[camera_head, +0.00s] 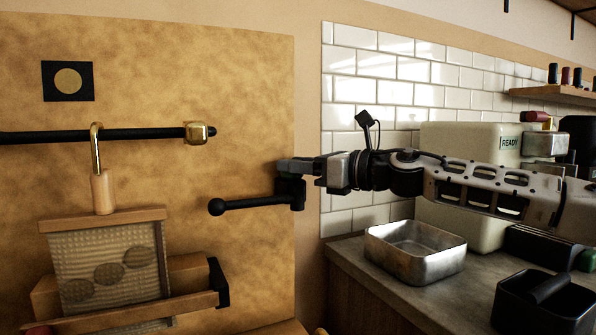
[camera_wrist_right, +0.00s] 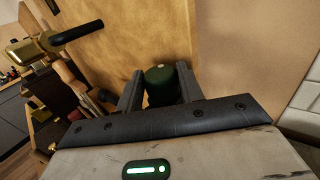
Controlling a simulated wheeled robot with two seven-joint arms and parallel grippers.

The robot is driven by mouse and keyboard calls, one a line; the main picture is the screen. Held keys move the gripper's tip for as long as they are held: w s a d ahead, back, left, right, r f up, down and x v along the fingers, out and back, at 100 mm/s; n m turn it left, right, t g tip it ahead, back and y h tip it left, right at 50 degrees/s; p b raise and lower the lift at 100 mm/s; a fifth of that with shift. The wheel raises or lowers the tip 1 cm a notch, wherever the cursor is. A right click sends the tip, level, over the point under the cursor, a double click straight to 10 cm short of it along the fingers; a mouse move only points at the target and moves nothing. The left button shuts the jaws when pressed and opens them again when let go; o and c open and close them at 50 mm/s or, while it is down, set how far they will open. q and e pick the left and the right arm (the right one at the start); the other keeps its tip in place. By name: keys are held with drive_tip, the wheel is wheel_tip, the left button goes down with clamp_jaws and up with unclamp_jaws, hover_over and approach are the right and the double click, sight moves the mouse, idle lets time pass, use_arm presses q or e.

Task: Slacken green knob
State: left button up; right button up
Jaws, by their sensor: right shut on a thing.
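The green knob (camera_wrist_right: 161,88) shows in the right wrist view as a dark green round cap against the tan board. It sits between the two fingers of my right gripper (camera_wrist_right: 160,92), which is shut on it. In the head view my right gripper (camera_head: 290,167) reaches in from the right to the board's right edge. There it hides the knob, just above a black bracket with a ball-ended lever (camera_head: 245,203) pointing left. My left gripper is in neither view.
A black rail (camera_head: 90,136) with a brass end piece (camera_head: 197,132) carries a hook and a hanging panel (camera_head: 108,265) on the left. A metal tray (camera_head: 415,250) and a black bin (camera_head: 545,305) stand on the counter below my right arm.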

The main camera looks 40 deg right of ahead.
drive_tip(key=shift+d+n+g+y, duration=0.2)
drive_tip(key=shift+n+g+y, duration=0.4)
drive_tip(key=shift+n+y, duration=0.65)
drive_tip(key=shift+r+y, duration=0.1)
drive_tip(key=shift+y, duration=0.25)
drive_tip(key=o, duration=1)
drive_tip(key=shift+m, duration=0.35)
